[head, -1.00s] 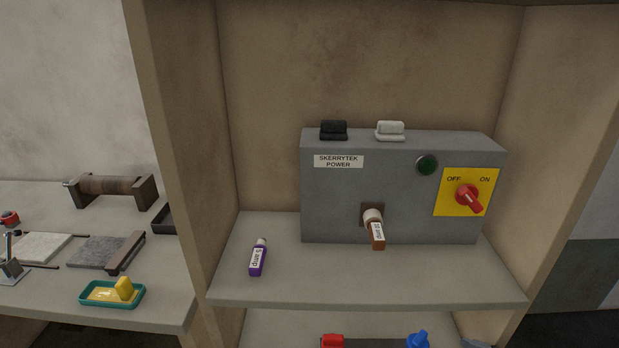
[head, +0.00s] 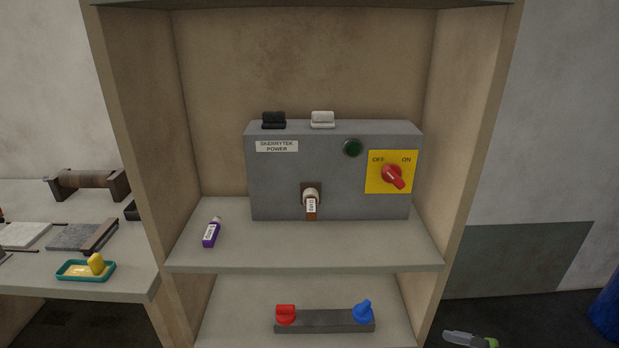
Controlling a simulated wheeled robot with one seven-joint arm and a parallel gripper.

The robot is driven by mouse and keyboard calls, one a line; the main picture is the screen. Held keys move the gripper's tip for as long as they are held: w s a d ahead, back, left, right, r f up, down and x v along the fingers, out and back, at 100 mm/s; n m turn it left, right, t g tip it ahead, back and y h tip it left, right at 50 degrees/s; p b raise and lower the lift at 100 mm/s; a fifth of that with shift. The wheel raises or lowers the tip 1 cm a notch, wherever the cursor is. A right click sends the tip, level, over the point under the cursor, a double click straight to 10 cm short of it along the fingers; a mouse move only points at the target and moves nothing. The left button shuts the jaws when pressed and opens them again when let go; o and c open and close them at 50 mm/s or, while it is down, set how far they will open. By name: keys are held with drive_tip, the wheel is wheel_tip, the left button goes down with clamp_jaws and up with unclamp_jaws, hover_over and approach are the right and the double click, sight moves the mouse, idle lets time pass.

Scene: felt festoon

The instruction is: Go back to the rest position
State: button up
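My gripper is not in view, and no part of my arm can be made out. The grey power box (head: 270,190), labelled SKERRYTEK POWER, stands on the upper shelf of the cabinet. A brown fuse (head: 311,209) with a white label sits in its front socket. The red rotary switch (head: 393,176) on the yellow OFF/ON plate has its handle pointing to the lower right. The round lamp (head: 352,148) is dark green. A purple labelled fuse (head: 211,233) lies on the shelf to the left of the box.
A lower shelf holds a grey bar (head: 323,322) with a red knob (head: 286,314) and a blue knob (head: 363,311). A bench (head: 128,270) with a teal dish (head: 72,271) stands left. A light and green object (head: 468,340) and a blue object (head: 607,310) are at right.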

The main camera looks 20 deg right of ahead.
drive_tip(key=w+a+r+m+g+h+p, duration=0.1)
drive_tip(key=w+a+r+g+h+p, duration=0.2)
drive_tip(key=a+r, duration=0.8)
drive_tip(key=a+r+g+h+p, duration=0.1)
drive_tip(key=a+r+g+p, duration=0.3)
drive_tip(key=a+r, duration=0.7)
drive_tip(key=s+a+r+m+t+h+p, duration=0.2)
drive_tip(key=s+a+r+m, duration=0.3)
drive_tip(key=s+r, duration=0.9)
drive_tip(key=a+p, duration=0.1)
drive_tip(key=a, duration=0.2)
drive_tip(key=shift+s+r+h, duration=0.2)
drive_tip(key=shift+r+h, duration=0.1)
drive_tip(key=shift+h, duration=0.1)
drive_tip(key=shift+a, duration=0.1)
